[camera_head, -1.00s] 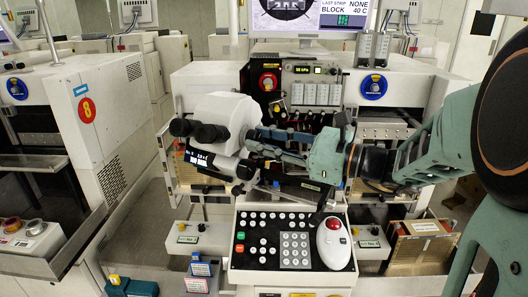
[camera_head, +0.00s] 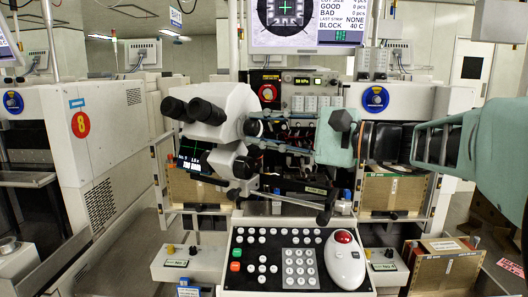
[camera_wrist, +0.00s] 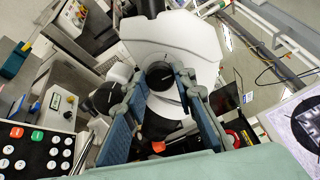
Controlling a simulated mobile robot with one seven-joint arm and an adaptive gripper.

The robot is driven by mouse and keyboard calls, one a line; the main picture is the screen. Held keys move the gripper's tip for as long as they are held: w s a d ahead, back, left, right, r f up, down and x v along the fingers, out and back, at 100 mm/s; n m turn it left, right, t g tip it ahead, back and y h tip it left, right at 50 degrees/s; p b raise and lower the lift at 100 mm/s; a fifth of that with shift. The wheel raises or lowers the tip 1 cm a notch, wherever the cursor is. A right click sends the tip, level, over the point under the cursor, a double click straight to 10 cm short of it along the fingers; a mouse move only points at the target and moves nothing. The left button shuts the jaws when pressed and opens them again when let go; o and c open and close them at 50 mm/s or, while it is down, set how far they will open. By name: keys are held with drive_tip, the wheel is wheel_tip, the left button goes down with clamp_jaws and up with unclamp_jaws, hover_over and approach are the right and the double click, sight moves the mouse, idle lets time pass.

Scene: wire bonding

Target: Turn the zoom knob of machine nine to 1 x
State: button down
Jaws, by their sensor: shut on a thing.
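The white microscope head (camera_head: 235,105) of the middle machine has black eyepieces and two dark round knobs on its right side. The upper knob (camera_head: 254,127) sits at the tips of my gripper (camera_head: 262,133), which reaches in from the right. In the wrist view this black knob (camera_wrist: 160,76), with a pale mark line, lies between the two fingertips, and my gripper is shut on it. The lower knob (camera_head: 244,167) is outside the fingers; the wrist view shows it left of them (camera_wrist: 105,97). A small screen (camera_head: 194,156) below the eyepieces has lettering too small to read surely.
A keypad panel (camera_head: 270,258) with a red trackball (camera_head: 343,237) stands below my gripper. A monitor (camera_head: 300,22) is behind.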

drive_tip(key=n+b, duration=0.1)
drive_tip(key=b, duration=0.1)
drive_tip(key=n+b, duration=0.4)
drive_tip(key=b, duration=0.1)
drive_tip(key=shift+f, duration=0.35)
drive_tip(key=n+b, duration=0.3)
drive_tip(key=shift+r+n, duration=0.25)
drive_tip(key=shift+n, duration=0.05)
drive_tip(key=shift+r+b, duration=0.1)
drive_tip(key=shift+b, duration=0.25)
drive_tip(key=c, duration=1.6)
unclamp_jaws()
drive_tip(key=shift+d, duration=0.15)
drive_tip(key=v, duration=1.2)
